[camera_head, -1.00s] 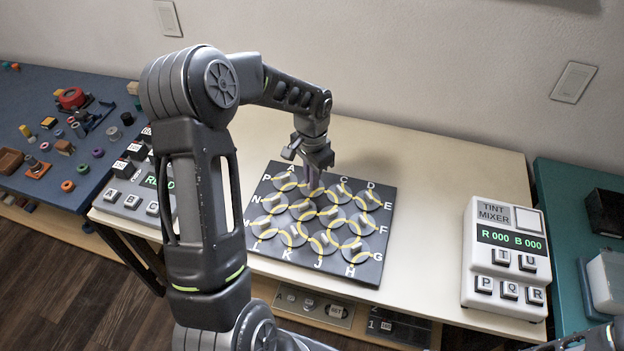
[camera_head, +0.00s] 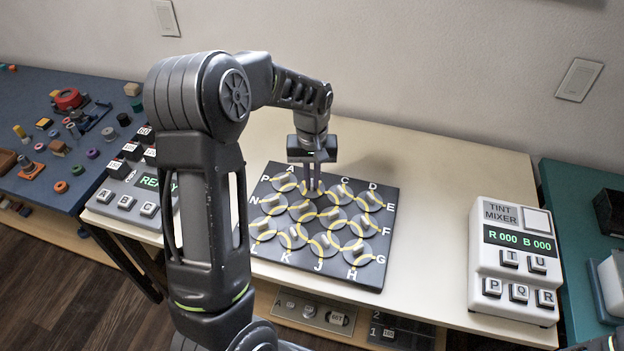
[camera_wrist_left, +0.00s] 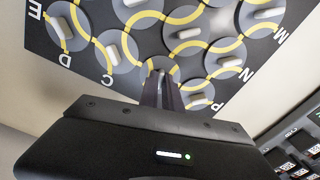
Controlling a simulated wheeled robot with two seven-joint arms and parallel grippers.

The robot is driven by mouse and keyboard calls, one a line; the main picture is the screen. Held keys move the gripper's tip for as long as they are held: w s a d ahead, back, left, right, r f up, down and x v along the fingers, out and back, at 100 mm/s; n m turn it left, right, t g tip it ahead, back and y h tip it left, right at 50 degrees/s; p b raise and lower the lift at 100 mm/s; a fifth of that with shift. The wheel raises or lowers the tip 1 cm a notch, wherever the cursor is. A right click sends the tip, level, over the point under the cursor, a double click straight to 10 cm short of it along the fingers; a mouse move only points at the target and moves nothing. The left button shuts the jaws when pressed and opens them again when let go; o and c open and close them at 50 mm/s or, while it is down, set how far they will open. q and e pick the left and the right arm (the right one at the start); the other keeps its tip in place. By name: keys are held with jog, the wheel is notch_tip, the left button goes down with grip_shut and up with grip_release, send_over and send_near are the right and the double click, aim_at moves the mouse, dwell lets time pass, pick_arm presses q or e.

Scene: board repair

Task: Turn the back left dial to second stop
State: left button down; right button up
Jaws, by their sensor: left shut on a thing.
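A dark square board (camera_head: 343,275) carries rows of round grey dials with raised bar handles and yellow curved lines. White letters run around its edge. The back left dial (camera_head: 285,182) sits at the A and P corner; it also shows in the wrist view (camera_wrist_left: 198,101). My left gripper (camera_head: 314,186) points down on the neighbouring back-row dial (camera_head: 309,190), between A and C. In the wrist view its fingers (camera_wrist_left: 161,90) are shut on that dial's handle (camera_wrist_left: 159,66). The fingers partly hide this dial and its letter. My right gripper is out of view.
A keypad box reading READY (camera_head: 125,196) stands left of the board, partly behind my left arm. A white tint mixer (camera_head: 513,262) stands at the right. Bare table (camera_head: 425,215) lies between board and mixer. A blue bench (camera_head: 25,110) with small parts is far left.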

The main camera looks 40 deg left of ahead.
aim_at(312, 182)
pick_arm(q)
jog(key=n, duration=0.5)
jog(key=shift+n, duration=0.3)
dwell(0.4)
jog(key=c, duration=1.5)
grip_release()
jog(key=shift+c, duration=0.2)
notch_tip(312, 182, up, 8)
jog(key=shift+f, duration=0.1)
